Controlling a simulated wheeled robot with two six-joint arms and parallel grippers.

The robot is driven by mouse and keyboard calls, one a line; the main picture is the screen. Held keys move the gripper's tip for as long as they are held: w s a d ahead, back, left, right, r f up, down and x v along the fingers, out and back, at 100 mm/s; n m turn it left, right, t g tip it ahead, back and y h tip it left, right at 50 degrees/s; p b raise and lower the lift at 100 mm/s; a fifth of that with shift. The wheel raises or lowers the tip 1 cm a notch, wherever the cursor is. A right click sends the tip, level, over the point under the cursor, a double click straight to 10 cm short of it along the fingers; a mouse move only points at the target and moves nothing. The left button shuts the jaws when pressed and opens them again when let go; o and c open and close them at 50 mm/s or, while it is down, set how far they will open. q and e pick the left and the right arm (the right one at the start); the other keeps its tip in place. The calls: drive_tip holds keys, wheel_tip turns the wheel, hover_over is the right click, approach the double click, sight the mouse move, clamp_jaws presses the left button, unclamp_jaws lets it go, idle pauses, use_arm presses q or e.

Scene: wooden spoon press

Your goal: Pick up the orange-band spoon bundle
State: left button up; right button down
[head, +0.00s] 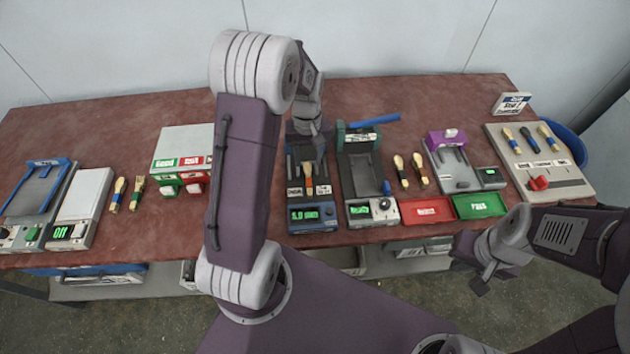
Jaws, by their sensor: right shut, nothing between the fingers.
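Several small spoon bundles with wooden ends lie on the table; band colours are hard to tell at this size. One bundle (309,179) with an orange-looking middle lies in the gauge with a green readout (312,214), below my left gripper (307,158). The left gripper points down there; its fingertips blend with the dark gauge, so its opening and any contact are unclear. Two bundles (118,194) lie side by side at the left, and two more (401,171) lie right of centre. My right gripper (481,281) is shut and empty, off the table's front edge.
A press-like device (359,165) stands right of the gauge. Red (426,212) and green (480,206) trays lie at the front right. A board (556,183) at the far right holds three bundles. Bare red tabletop (100,140) shows at the back left.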

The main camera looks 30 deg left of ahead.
sight(308, 176)
use_arm(q)
wheel_tip(308, 176, down, 3)
drive_tip(key=shift+r, duration=0.1)
drive_tip(key=shift+w+a+f, duration=0.1)
drive_tip(key=shift+f, duration=1.5)
drive_tip(key=shift+w+a+f, duration=0.1)
drive_tip(key=shift+f, duration=1.45)
drive_tip(key=shift+r, duration=0.1)
clamp_jaws()
